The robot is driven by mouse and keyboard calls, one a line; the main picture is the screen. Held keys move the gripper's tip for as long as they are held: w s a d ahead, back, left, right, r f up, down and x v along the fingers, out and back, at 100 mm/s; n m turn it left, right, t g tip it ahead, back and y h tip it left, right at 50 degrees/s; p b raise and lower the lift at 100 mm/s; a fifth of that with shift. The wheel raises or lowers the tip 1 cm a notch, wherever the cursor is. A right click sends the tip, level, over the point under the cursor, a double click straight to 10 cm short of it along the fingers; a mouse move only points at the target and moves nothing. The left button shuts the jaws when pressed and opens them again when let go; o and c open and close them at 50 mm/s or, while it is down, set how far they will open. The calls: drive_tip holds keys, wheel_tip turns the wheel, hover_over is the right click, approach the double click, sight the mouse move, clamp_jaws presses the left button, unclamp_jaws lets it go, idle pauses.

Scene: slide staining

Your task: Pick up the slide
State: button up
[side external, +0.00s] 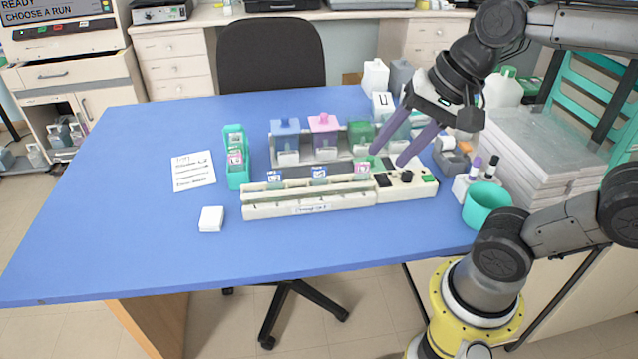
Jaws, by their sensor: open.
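Several slides with coloured labels are in view; the picture does not show which one is meant. A pink-labelled slide (236,158) stands in a narrow teal rack (238,180) at the left. Two blue-labelled slides, one at the left (275,177) and one in the middle (319,173), and another pink-labelled slide (362,170) stand along the back of a long cream staining device (310,196). My gripper (386,159) has its two purple fingers spread and empty. It appears above the device's right end, right of that pink-labelled slide; its exact height is unclear.
Lidded staining jars, including a blue one (285,130) and a pink one (323,124), stand behind the device. A teal cup (484,205) and bottles crowd the right. A white block (211,219) and a paper note (194,171) lie left. The blue table's front is clear.

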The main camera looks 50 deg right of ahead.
drive_tip(key=w+r+m, duration=0.1)
drive_tip(key=w+m, duration=0.4)
drive_tip(key=m, duration=0.1)
drive_tip(key=m+g+y, duration=0.2)
drive_tip(key=m, duration=0.7)
hover_over(320, 168)
drive_tip(key=s+d, duration=0.3)
drive_tip(key=d, duration=0.1)
wheel_tip(320, 168, down, 4)
drive_tip(key=f, duration=0.1)
drive_tip(key=x, duration=1.3)
drive_tip(key=shift+s+a+f, duration=0.1)
clamp_jaws()
